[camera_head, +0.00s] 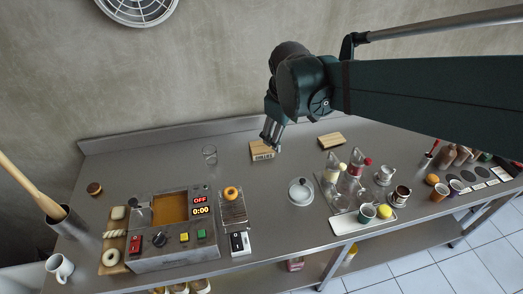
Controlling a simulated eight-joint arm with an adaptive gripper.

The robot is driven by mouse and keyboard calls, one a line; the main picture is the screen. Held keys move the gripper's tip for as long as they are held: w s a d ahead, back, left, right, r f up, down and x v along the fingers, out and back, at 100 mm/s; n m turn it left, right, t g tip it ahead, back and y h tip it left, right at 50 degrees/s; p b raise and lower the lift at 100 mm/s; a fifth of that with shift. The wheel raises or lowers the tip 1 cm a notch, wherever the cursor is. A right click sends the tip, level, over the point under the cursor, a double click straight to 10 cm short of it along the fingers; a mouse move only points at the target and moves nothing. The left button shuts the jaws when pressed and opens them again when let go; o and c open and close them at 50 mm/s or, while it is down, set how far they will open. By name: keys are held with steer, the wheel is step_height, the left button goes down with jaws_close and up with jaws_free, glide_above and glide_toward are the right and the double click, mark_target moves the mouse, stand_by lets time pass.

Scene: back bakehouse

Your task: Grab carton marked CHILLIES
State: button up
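A small tan carton (262,157) with a dark printed label on its front stands on the steel counter, near the back wall. Its lettering is too small to read, so I cannot tell whether it says CHILLIES. A second tan carton (331,140) lies further right, with no label that I can make out. My gripper (270,142) points down at the right end of the labelled carton and overlaps it in the picture. I cannot tell whether it touches the carton, or whether its fingers are apart or closed.
A glass (209,154) stands left of the labelled carton. A fryer-like machine (172,256) is at front left. Counter between the cartons is clear.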

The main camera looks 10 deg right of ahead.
steer(key=w+a+f+n+g+h, duration=0.1)
steer(key=w+f+n, duration=0.2)
steer(key=w+f, duration=0.3)
steer(key=w+a+f+n+g, duration=0.1)
steer(key=w+f+n, duration=0.15)
steer(key=w, duration=0.65)
steer(key=n+g+h+b, duration=0.2)
steer(key=n, duration=0.3)
glide_above(260, 146)
steer(key=a, duration=0.2)
step_height(260, 146, down, 15)
steer(key=shift+r, duration=0.1)
steer(key=shift+w+f, duration=0.2)
steer(key=shift+f, duration=0.2)
steer(key=shift+x, duration=1.25)
steer(key=shift+s+p+x, duration=0.15)
steer(key=shift+p+x, duration=0.05)
steer(key=shift+x, duration=1.1)
steer(key=shift+s+p+x, duration=0.1)
steer(key=shift+p+x, duration=0.05)
steer(key=shift+x, duration=1.2)
steer(key=shift+f+b, duration=0.25)
steer(key=shift+b, duration=0.15)
